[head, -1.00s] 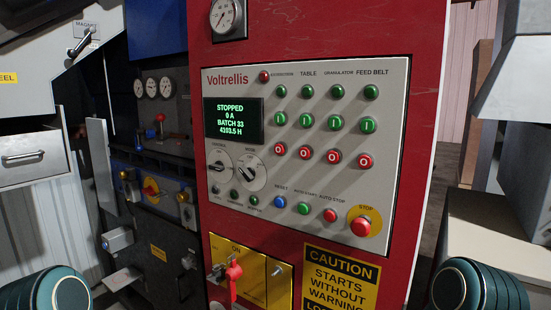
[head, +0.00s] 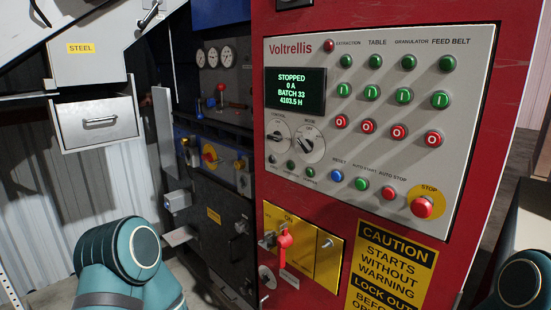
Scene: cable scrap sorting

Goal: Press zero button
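A grey Voltrellis control panel (head: 300,177) is set in the red cabinet. A row of red buttons marked with a zero runs across it: under EXTRACTION (head: 341,121), TABLE (head: 368,127), GRANULATOR (head: 400,132) and FEED BELT (head: 433,138). Green buttons (head: 376,94) sit directly above them. The display (head: 295,91) reads STOPPED, 0 A, BATCH 33, 4103.5 H. Teal parts of my arms show at the lower left and lower right corners, apart from the panel in the picture. Neither gripper is in view.
A red STOP button (head: 421,207) on a yellow disc is at the panel's lower right. Blue (head: 336,175), green and smaller red buttons lie left of it. A yellow isolator plate with a red handle (head: 284,241) is below. A grey STEEL drawer (head: 95,122) hangs at left.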

